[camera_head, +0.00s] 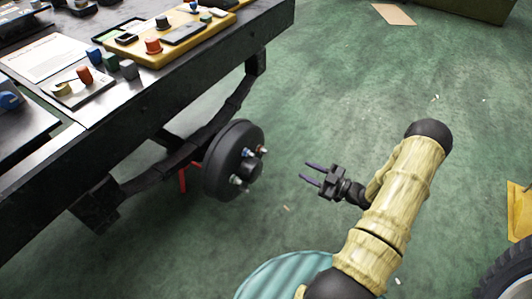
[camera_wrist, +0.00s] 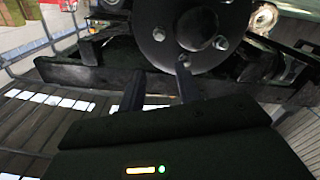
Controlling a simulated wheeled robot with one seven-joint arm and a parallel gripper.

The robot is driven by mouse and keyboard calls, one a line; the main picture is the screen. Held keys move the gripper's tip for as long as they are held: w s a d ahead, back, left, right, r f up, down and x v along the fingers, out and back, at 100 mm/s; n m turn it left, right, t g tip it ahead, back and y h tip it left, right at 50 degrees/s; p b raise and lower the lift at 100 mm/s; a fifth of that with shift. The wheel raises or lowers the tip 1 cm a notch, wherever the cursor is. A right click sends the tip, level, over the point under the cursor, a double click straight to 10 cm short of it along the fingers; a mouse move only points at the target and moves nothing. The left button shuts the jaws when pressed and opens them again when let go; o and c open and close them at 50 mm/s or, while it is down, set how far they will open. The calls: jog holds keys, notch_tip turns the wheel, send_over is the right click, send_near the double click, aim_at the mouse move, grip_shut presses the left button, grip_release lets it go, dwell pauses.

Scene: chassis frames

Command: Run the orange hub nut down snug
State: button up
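The black wheel hub (camera_head: 216,165) hangs on the side of the dark chassis frame, with several pale metallic studs or nuts on its face. A small reddish tint shows near the upper stud, but I cannot tell whether it is the orange hub nut. My gripper (camera_head: 307,173) is to the right of the hub, its two dark fingers pointing at the hub face and clear of it. The fingers are apart and nothing is seen between them. In the wrist view the hub face (camera_wrist: 158,54) is ahead at the top, with bolt heads around its dark centre, and the finger tips are just below it.
The chassis frame (camera_head: 200,75) fills the upper left. On it lie a yellow panel (camera_head: 130,43) with coloured knobs and a sheet with red and green pieces. A teal ribbed round thing (camera_head: 280,277) is at the bottom. A tyre (camera_head: 508,272) is at lower right.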

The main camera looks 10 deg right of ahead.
aim_at(262, 149)
jog(key=b+x, duration=0.3)
jog(key=x, duration=0.5)
jog(key=b+x, duration=0.3)
jog(key=x, duration=0.5)
jog(key=shift+a+f, duration=0.1)
jog(key=shift+f, duration=0.1)
jog(key=shift+w+a+r+b, duration=0.1)
jog(key=shift+w+a+b, duration=0.25)
jog(key=shift+w+a, duration=0.1)
jog(key=c, duration=0.7)
jog(key=shift+r+m+p, duration=0.15)
jog(key=shift+m+p, duration=0.25)
jog(key=shift+p, duration=0.15)
